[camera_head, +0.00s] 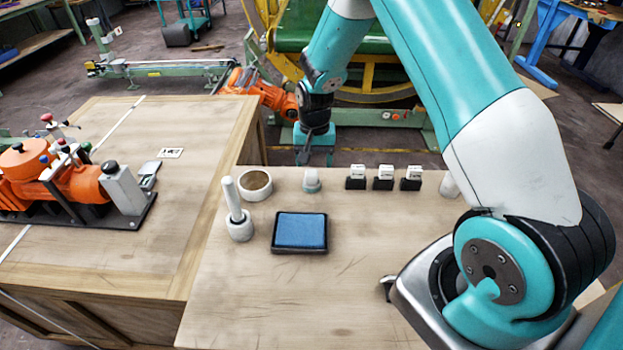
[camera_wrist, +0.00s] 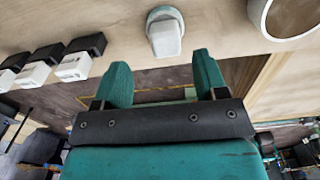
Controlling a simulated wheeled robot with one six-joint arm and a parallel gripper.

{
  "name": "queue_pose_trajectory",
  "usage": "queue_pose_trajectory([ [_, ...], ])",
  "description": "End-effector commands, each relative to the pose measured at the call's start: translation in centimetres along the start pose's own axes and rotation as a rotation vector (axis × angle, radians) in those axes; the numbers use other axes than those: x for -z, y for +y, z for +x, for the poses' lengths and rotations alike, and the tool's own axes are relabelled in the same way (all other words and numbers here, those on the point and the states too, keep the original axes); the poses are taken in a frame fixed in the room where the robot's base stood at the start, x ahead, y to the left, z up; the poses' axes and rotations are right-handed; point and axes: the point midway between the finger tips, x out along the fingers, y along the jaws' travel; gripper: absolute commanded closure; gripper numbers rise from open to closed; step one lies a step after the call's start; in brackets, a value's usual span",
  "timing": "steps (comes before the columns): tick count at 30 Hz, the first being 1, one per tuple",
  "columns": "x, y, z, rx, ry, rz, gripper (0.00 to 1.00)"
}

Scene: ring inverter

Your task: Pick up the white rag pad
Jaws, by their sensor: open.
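A small white block with a pale teal base, which looks like the white rag pad (camera_head: 312,182), stands near the far edge of the wooden table (camera_head: 350,290). In the wrist view the white rag pad (camera_wrist: 166,38) is just beyond the fingertips, roughly in line with the gap between them. My gripper (camera_head: 304,158) is beyond the table's far edge in the head view, apart from the pad. In the wrist view my gripper (camera_wrist: 162,72) is open, with nothing between its two teal fingers.
A white ring (camera_head: 255,186) is left of the pad, and several black blocks with white pieces (camera_head: 383,178) are right. A white-handled stamp (camera_head: 238,215) and a blue ink pad (camera_head: 300,231) are nearer. The table's front middle is clear.

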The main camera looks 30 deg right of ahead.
Motion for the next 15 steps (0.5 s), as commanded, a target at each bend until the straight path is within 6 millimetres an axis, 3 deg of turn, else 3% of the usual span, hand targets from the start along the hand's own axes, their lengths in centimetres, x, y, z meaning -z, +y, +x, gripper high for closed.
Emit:
queue_pose_trajectory([
  [10, 0.0, -0.7, 4.2, -0.001, -0.003, 0.0, 0.34],
  [15, 0.1, -0.7, 5.2, 0.0, 0.0, 0.0, 0.34],
])
